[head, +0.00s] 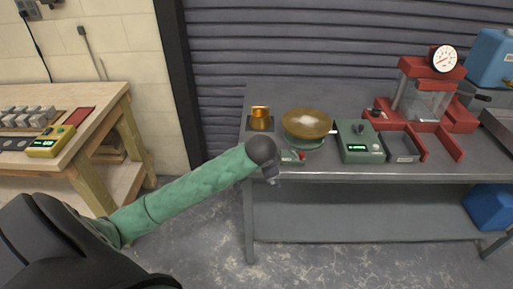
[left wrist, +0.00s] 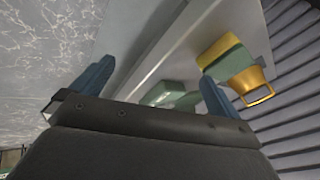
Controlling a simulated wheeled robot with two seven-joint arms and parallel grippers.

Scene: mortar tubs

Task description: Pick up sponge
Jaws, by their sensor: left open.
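My left gripper (head: 272,176) hangs at the front edge of the grey bench (head: 430,172), with nothing between its jaws. Its two blue fingers stand wide apart in the left wrist view (left wrist: 155,88). A yellow-and-green block (left wrist: 226,56) lies beyond the right-hand finger there; it may be the sponge, but I cannot tell for sure. No clear sponge shows in the head view, where my gripper and forearm cover part of the bench edge. A pale green piece (left wrist: 161,93) shows between the fingers, apart from them. My right gripper is not in view.
A brass mould (head: 260,122), a round brass table (head: 307,123), a green control box (head: 360,141), a grey tray (head: 402,147) and a red press (head: 432,95) crowd the bench. A wooden table (head: 110,97) stands left. Open floor lies between them.

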